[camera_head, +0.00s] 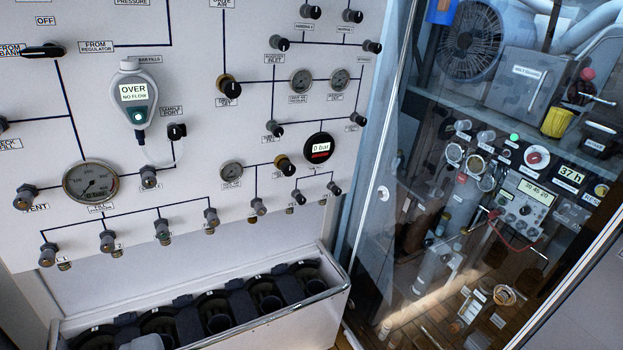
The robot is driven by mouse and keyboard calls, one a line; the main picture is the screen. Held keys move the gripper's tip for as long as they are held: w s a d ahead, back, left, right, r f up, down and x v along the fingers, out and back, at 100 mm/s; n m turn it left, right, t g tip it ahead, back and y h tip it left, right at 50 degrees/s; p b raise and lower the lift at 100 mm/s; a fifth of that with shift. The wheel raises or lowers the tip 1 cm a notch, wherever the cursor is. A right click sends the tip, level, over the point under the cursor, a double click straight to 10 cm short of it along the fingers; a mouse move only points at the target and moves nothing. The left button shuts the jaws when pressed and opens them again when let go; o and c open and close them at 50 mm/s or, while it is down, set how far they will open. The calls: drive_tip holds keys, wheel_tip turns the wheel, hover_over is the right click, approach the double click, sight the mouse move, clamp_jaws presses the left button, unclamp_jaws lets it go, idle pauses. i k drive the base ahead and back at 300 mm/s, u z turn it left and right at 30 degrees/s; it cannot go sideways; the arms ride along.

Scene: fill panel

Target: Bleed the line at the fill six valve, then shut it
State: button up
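A row of fill valves with dark knobs runs along the lower edge of the white panel (200,120). Its left end is a valve (47,255) and its right end is a valve (334,188). Their labels are too small to read. The sixth knob from the left (298,197) may be the fill six valve, but I cannot confirm it. Whether any of these valves is open or shut cannot be told. A round dial gauge (90,182) sits above the left end of the row. A black digital gauge (320,148) reads 0 bar. My gripper is not in view.
A white trough (300,318) with several dark round slots stands below the panel. A handheld meter (134,95) reads OVER, NO FLOW. A glass-fronted cabinet (385,150) with crowded shelves stands at the right. A pale rounded object (146,342) shows at the bottom edge.

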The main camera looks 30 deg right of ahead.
sight(337, 192)
drive_tip(key=z, duration=0.1)
drive_tip(key=i, duration=1.2)
drive_tip(key=z, duration=1.05)
drive_tip(key=i, duration=0.75)
drive_tip(key=z, duration=0.5)
